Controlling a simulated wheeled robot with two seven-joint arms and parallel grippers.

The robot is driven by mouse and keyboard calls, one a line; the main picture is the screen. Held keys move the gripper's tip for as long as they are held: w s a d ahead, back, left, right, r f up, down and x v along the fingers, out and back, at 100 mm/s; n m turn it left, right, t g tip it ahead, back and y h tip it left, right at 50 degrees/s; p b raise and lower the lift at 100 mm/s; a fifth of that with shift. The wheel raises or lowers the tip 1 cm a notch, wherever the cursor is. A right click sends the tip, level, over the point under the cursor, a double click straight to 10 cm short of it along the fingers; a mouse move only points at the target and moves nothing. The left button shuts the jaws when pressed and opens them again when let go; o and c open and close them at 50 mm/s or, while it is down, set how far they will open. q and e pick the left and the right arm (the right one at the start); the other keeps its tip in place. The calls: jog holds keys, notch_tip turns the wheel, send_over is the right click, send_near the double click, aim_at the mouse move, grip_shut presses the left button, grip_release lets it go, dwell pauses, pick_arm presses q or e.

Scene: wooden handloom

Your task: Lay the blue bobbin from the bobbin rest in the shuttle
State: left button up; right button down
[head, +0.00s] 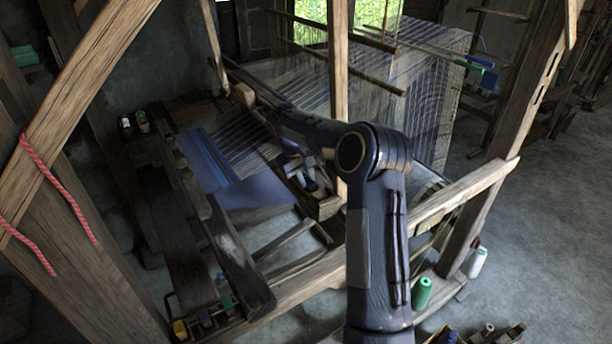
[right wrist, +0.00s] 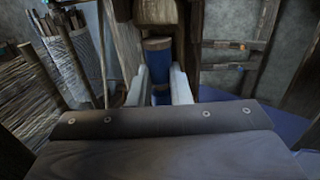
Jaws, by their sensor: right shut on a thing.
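My right gripper (head: 305,178) is over the loom's inner frame in the head view, partly behind my own arm. In the right wrist view its two pale fingers (right wrist: 159,88) stand on either side of the blue bobbin (right wrist: 157,58), shut on it. The bobbin's far end lies close to a wooden part; I cannot tell whether they touch. I cannot make out the shuttle with certainty in either view. The bobbin rest cannot be identified with certainty. My left gripper is not in view.
Blue woven cloth (head: 220,165) and warp threads stretch across the loom. A wooden post (head: 338,80) rises close to my right arm. A compartment tray (head: 207,322) with small coloured items sits at the lower left. Green (head: 422,293) and white (head: 477,262) spools stand at the right.

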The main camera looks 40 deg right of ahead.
jog(key=shift+s+f, duration=0.1)
jog(key=shift+f, duration=0.15)
jog(key=c, duration=1.4)
grip_release()
jog(key=shift+a, duration=0.1)
jog(key=shift+o, duration=0.7)
jog(key=shift+s+f, duration=0.1)
jog(key=shift+f, duration=0.05)
jog(key=v, duration=0.8)
jog(key=shift+r+b, duration=0.35)
jog(key=shift+r, duration=0.1)
